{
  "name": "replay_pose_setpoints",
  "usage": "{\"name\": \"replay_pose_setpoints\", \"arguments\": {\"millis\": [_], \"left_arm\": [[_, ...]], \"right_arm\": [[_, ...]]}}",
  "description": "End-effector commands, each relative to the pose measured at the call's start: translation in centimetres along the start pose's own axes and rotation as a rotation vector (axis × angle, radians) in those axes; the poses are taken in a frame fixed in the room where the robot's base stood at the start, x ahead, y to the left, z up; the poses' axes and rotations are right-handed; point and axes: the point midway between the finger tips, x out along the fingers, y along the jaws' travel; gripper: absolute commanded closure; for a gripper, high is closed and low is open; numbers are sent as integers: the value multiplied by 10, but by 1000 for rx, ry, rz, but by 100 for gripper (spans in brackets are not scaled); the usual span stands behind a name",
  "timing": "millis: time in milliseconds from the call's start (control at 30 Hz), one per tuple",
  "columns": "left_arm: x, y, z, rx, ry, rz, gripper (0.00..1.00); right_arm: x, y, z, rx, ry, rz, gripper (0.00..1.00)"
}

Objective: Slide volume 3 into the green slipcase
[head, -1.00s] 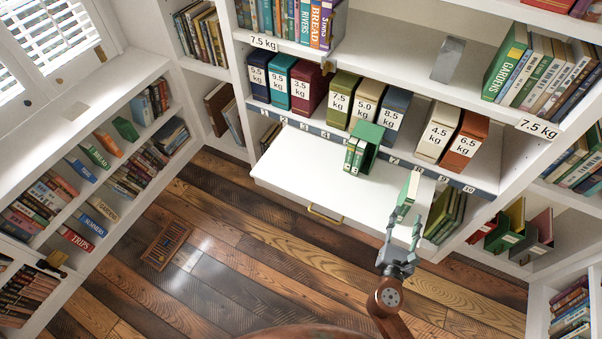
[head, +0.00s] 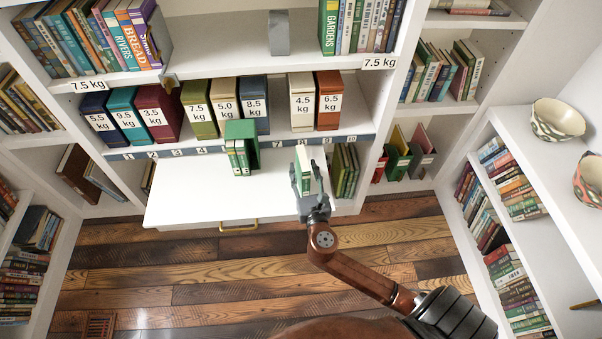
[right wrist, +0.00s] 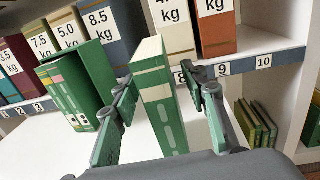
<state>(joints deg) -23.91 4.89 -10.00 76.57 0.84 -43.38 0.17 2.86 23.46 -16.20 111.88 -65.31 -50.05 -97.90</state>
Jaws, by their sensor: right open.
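The green slipcase (head: 250,137) stands on the white pull-out board, with two thin green volumes (head: 238,160) in it. It shows at the left in the right wrist view (right wrist: 68,62). A single green book with pale page edges, apparently volume 3 (head: 302,157), stands upright on the board to the right of the slipcase; its number is not readable. My right gripper (head: 305,178) is open, with one finger on each side of this book. In the right wrist view the book (right wrist: 163,105) stands between the fingers, with gaps visible. My left gripper is out of view.
The white board (head: 185,200) is clear left of the slipcase and between slipcase and book. Behind it, a numbered strip (head: 187,151) edges a shelf of weight-labelled box files (head: 198,108). Green books (head: 344,170) stand in a compartment close to the right of my gripper.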

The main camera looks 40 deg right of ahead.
Motion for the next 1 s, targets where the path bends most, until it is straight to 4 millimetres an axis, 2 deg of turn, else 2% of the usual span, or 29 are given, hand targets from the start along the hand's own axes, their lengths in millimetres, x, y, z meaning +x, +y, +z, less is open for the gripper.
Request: {"name": "replay_pose_setpoints", "arguments": {"millis": [233, 800, 1000], "left_arm": [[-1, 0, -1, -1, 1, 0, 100], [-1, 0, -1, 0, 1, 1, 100], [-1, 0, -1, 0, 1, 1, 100]], "right_arm": [[1, 0, 1, 1, 0, 0, 60], [1, 0, 1, 2, 0, 0, 99], [1, 0, 0, 2, 0, 0, 100]]}}
